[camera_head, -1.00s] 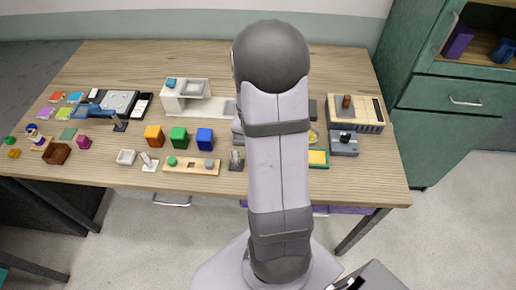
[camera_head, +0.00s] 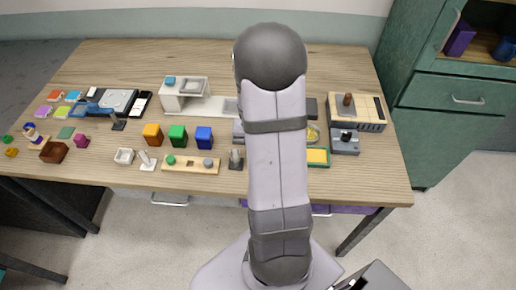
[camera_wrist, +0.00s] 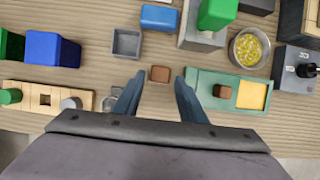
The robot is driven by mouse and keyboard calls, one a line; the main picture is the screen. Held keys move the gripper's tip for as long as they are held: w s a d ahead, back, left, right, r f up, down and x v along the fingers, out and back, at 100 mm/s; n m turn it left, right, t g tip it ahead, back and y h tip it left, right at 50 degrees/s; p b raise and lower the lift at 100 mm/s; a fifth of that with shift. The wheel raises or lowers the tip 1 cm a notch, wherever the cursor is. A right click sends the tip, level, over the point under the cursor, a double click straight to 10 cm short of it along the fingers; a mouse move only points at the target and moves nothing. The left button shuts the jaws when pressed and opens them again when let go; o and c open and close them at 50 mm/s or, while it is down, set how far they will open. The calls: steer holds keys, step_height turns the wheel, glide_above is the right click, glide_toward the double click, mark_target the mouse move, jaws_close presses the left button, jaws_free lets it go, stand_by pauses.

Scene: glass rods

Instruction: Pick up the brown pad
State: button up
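A small brown pad (camera_wrist: 160,74) lies flat on the wooden table in the wrist view. My gripper (camera_wrist: 156,85) is open above the table, with one dark blue finger on each side of the pad in the picture. I see no contact between the fingers and the pad. Another small brown block (camera_wrist: 222,91) rests on a green tray (camera_wrist: 203,79) just right of the right finger. In the head view my arm hides the gripper and the brown pad.
The green tray also holds a yellow pad (camera_wrist: 252,96). A bowl of yellow bits (camera_wrist: 249,47), a grey open box (camera_wrist: 127,42) and a blue block (camera_wrist: 159,18) stand beyond the fingers. A wooden strip with pegs (camera_wrist: 45,97) lies at left.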

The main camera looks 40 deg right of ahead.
steer(key=b+x, duration=0.2)
steer(key=x, duration=0.2)
steer(key=shift+w+d+f, duration=0.1)
steer(key=shift+d+f, duration=0.05)
steer(key=shift+f, duration=0.1)
steer(key=shift+r, duration=0.1)
steer(key=c, duration=0.7)
steer(key=shift+r, duration=0.1)
steer(key=shift+c, duration=0.2)
step_height(320, 180, up, 10)
steer(key=p, duration=0.9)
steer(key=o, duration=0.3)
steer(key=shift+c, duration=1)
